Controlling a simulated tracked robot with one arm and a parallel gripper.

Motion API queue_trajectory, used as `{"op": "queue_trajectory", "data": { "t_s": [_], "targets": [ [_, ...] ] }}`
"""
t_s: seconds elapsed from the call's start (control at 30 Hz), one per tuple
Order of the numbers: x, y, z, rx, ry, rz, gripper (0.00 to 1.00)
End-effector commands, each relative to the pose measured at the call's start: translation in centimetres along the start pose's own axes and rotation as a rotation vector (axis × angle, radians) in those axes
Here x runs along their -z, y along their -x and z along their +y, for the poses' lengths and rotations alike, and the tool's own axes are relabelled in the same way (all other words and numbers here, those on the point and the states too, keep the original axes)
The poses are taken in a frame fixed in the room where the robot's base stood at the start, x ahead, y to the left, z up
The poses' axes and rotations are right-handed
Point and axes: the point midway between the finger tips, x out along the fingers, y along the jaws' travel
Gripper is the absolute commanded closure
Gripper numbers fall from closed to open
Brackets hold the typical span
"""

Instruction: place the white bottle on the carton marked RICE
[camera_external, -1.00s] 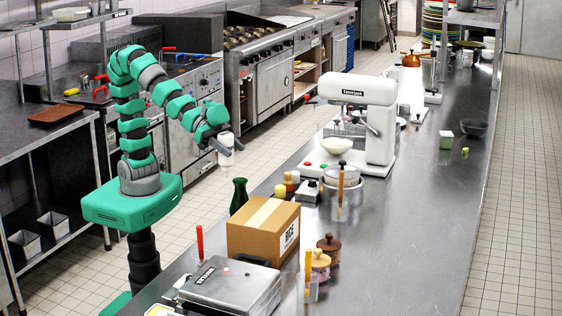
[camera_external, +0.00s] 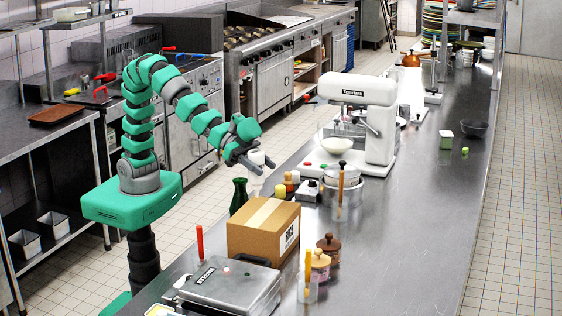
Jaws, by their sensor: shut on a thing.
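My gripper (camera_external: 250,158) is shut on the white bottle (camera_external: 257,159), which shows as a small white shape at the fingers. It is held in the air above and behind the green bottle, as seen in the picture. The brown carton (camera_external: 263,232) marked RICE stands closed on the steel counter, with its label on the right-hand side. Its top is bare. The gripper is apart from the carton, higher up and toward the back. The bottle's lower part is hard to make out.
A dark green bottle (camera_external: 239,195) stands at the carton's back left. Small jars (camera_external: 280,191) and a pot (camera_external: 342,176) stand behind it. A steel press (camera_external: 230,287) is in front, and lidded jars (camera_external: 328,246) are to the right. A white mixer (camera_external: 365,120) stands farther back.

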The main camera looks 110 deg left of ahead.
Motion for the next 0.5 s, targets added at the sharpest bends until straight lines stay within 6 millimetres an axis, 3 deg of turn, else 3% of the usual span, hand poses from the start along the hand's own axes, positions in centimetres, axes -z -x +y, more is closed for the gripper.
{"op": "queue_trajectory", "data": {
  "t_s": [0.2, 0.37, 0.5],
  "targets": [
    [0.8, -2.6, 0.3, 0.0, -0.001, -0.001, 0.66],
    [0.9, -3.1, 0.3, -0.001, 0.0, -0.001, 0.66],
    [-0.3, -3.6, 0.4, -0.001, 0.0, -0.003, 0.66]
  ]
}}
